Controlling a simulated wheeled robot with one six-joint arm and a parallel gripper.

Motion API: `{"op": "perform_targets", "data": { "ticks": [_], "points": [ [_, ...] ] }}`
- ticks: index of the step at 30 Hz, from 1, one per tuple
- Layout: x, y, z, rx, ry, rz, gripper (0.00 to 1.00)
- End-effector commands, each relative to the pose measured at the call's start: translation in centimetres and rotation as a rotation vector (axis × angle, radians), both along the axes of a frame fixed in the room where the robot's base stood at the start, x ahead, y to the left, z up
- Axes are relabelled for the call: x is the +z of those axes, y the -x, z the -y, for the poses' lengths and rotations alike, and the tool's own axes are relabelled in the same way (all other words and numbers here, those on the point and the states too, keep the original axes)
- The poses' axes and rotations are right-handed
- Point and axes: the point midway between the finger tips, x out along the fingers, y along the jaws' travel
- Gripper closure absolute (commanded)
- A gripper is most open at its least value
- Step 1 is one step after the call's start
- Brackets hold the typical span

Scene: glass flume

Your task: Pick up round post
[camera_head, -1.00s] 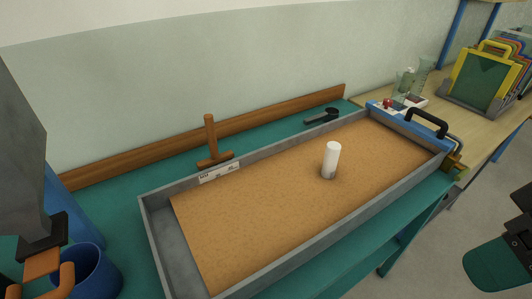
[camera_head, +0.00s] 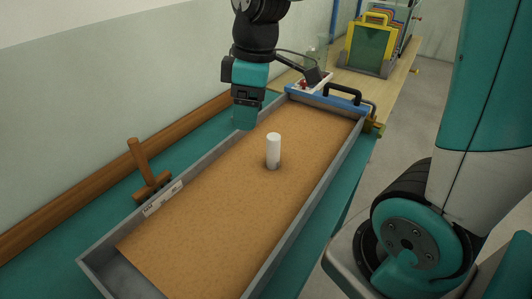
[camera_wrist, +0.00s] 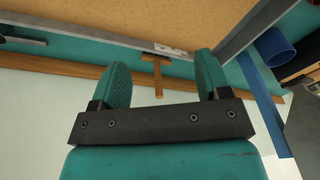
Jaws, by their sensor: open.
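The round post (camera_head: 273,150) is a white cylinder standing upright in the brown sand of the tray, toward its far half. My gripper (camera_head: 246,118) hangs above the left long wall of the tray in the head view, left of the post and apart from it. In the wrist view my gripper (camera_wrist: 158,85) shows two teal fingers spread wide with nothing between them. The post does not show in the wrist view.
The grey-walled flume tray (camera_head: 302,219) stands on a teal bench. A wooden T-shaped tool (camera_head: 142,162) stands by its left wall and also shows in the wrist view (camera_wrist: 158,74). A blue end piece with a black handle (camera_head: 342,94) is at the far end. A blue cup (camera_wrist: 274,46) shows in the wrist view.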

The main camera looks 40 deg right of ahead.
Motion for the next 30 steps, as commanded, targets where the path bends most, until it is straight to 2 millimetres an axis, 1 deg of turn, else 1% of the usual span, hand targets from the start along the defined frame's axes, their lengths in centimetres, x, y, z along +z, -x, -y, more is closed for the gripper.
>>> {"op": "perform_targets", "data": {
  "ticks": [1, 3, 6, 9, 11, 14, 21, 24, 27, 30],
  "points": [
    [-0.6, -2.2, 2.4, 0.035, 0.037, -0.006, 0.3],
    [-1.2, -4.2, 5.3, 0.1, 0.08, -0.012, 0.3],
    [-2.0, -6.1, 8.7, 0.171, 0.123, -0.027, 0.3],
    [-2.7, -6.9, 10.6, 0.212, 0.143, -0.038, 0.3],
    [-3.4, -7.0, 11.1, 0.225, 0.147, -0.044, 0.3],
    [-5.1, -7.0, 11.3, 0.23, 0.148, -0.045, 0.3],
    [-10.6, -6.9, 11.3, 0.228, 0.148, -0.046, 0.3],
    [-12.6, -6.9, 11.3, 0.228, 0.147, -0.046, 0.3],
    [-13.9, -7.0, 11.4, 0.228, 0.148, -0.043, 0.3],
    [-14.6, -7.0, 11.4, 0.227, 0.148, -0.041, 0.3]
  ]
}}
